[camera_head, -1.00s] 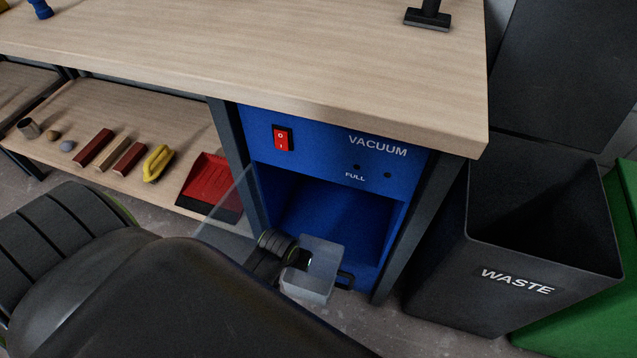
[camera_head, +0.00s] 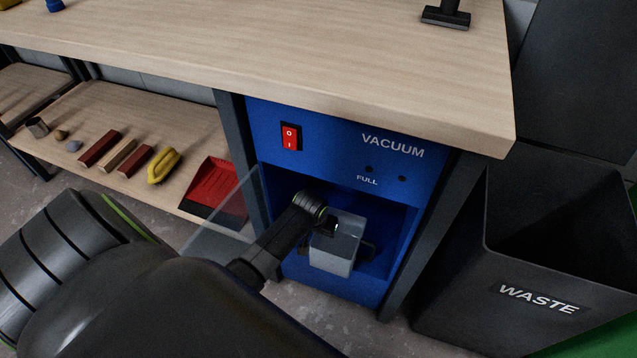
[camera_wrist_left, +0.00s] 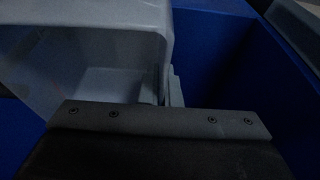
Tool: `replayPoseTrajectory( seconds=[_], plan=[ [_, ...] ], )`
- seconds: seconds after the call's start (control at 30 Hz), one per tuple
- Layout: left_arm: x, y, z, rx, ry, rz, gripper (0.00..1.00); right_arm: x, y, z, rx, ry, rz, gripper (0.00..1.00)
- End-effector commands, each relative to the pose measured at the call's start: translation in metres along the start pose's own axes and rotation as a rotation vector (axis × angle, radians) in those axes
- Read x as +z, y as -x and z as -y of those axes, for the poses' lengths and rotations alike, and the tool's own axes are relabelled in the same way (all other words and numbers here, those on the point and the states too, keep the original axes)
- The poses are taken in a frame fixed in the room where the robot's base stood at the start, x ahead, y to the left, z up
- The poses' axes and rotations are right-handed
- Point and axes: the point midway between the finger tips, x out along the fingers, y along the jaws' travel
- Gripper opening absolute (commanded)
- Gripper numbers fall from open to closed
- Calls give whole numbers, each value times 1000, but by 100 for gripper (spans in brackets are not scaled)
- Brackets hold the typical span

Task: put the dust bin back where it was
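The dust bin (camera_head: 333,252) is a small pale grey, see-through box. It is in front of or just inside the open lower bay of the blue vacuum unit (camera_head: 280,185); how deep, I cannot tell. My left gripper (camera_head: 345,246) is at the bin and appears shut on it, with its fingers partly hidden by the bin and the arm. In the left wrist view the bin (camera_wrist_left: 95,55) fills the upper left, beside blue bay walls (camera_wrist_left: 225,65). A clear door (camera_head: 222,222) stands open left of the bay. My right gripper is not in view.
A black waste bin (camera_head: 450,290) stands right of the unit. The wooden bench top (camera_head: 300,60) overhangs it. A lower shelf (camera_head: 95,95) at left holds blocks, a yellow item (camera_head: 163,166) and a red dustpan (camera_head: 215,187). A dark bench leg is right of the bay.

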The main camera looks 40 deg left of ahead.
Motion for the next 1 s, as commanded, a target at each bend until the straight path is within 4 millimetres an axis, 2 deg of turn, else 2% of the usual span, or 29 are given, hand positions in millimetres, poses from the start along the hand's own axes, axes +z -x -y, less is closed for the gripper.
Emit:
replayPoseTrajectory(
  seconds=[0.37,0.5,0.57,0.87,1.0],
  plan=[
    [1,-3,-1,1,0,-1,0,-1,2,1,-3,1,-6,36],
    [1,-4,0,1,0,-1,19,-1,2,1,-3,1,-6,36],
    [1,-4,0,1,0,-1,25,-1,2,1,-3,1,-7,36],
    [1,-2,0,1,0,-1,25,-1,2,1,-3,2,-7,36],
    [0,12,0,1,0,-2,25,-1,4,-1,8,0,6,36]
  ],
)
